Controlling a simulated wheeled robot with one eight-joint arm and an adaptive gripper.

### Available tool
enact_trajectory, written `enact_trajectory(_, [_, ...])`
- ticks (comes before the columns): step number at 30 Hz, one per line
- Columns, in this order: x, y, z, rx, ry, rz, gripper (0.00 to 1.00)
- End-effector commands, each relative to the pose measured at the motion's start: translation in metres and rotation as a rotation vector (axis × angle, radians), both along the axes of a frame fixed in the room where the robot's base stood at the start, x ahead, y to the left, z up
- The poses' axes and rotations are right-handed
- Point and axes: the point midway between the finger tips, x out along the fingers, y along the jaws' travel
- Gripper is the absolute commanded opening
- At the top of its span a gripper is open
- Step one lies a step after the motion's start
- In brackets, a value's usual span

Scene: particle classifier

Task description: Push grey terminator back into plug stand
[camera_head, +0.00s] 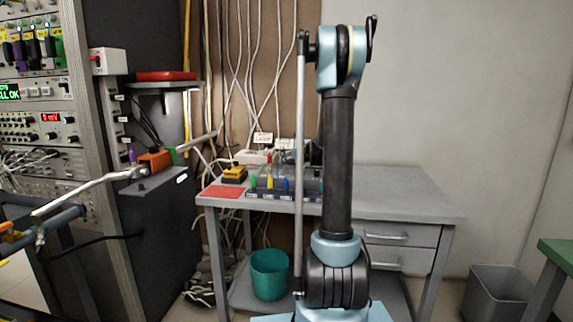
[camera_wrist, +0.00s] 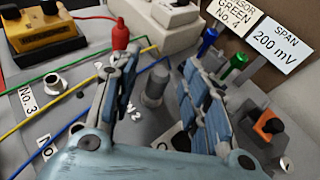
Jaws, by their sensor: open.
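In the wrist view my gripper (camera_wrist: 160,66) is open, with one finger on each side of a short grey cylinder (camera_wrist: 154,86) that looks like the grey terminator. The cylinder stands about upright on the grey plug stand (camera_wrist: 70,103). I cannot tell how deep it sits or whether a finger touches it. In the head view the plug stand (camera_head: 285,193) is on the desk, partly behind my arm. My gripper is mostly hidden there, and I cannot make out the terminator.
A red plug (camera_wrist: 120,37) stands close behind the left finger. Green, yellow and blue cables cross the stand. Blue (camera_wrist: 208,38) and green (camera_wrist: 239,60) plugs and sign cards (camera_wrist: 279,44) are near the right finger. A yellow-black box (camera_wrist: 42,34) is at upper left.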

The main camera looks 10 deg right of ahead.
Motion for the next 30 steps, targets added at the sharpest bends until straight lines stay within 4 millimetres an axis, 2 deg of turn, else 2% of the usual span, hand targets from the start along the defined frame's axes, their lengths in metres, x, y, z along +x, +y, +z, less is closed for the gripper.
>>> enact_trajectory(4, [0.0131,0.0073,-0.0061,0.0,0.0,0.001,0.42])
enact_trajectory(11, [0.0151,0.0082,-0.0071,0.0,0.0,0.0,0.42])
enact_trajectory(12, [0.0151,0.0081,-0.0071,0.0,0.0,0.0,0.4])
enact_trajectory(17, [0.015,0.008,-0.007,0.0,0.0,0.0,0.03])
enact_trajectory(18, [0.015,0.008,-0.007,0.0,0.0,0.0,0.0])
enact_trajectory(30, [0.0148,0.0077,-0.0024,0.0,0.0,0.0,0.0])
